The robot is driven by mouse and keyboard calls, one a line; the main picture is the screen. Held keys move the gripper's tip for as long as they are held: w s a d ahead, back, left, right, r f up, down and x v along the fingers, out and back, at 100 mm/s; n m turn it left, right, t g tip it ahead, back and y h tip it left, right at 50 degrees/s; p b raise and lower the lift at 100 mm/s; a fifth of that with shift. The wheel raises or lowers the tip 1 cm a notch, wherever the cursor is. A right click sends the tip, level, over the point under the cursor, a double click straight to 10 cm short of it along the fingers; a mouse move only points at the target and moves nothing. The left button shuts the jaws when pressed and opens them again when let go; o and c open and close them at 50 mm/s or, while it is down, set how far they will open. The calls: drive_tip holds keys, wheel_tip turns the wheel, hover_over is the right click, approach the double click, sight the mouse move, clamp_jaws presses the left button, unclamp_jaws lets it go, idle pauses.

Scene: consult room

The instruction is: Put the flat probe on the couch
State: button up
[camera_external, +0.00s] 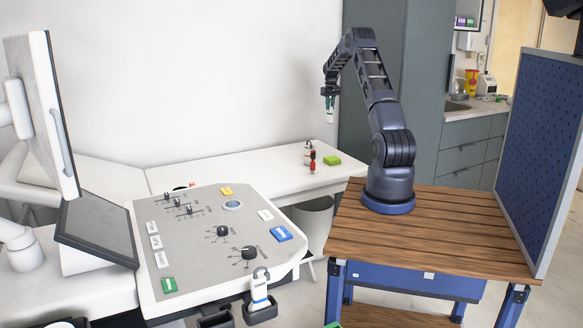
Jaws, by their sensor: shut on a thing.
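My gripper (329,92) is high up, in front of the grey cabinet's left edge and above the far end of the long white surface (240,160). It is shut on a small, narrow thing (329,108) that hangs down below the fingers. The thing is too small to tell for certain whether it is the flat probe. A white probe-like handset (260,288) stands in a dark holder at the front of the console. No thing in view is clearly a couch; I cannot tell whether the long white surface is one.
A grey console (200,232) with knobs and coloured tags fills the middle. A wooden table (430,232) is under my base, beside a blue panel (540,150).

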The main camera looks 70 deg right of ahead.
drive_tip(key=shift+s+d+f, duration=0.1)
drive_tip(key=shift+s+f, duration=0.1)
drive_tip(key=shift+f, duration=0.15)
wheel_tip(320, 180, down, 19)
idle(0.4)
drive_tip(key=shift+f, duration=0.25)
drive_tip(key=o, duration=0.9)
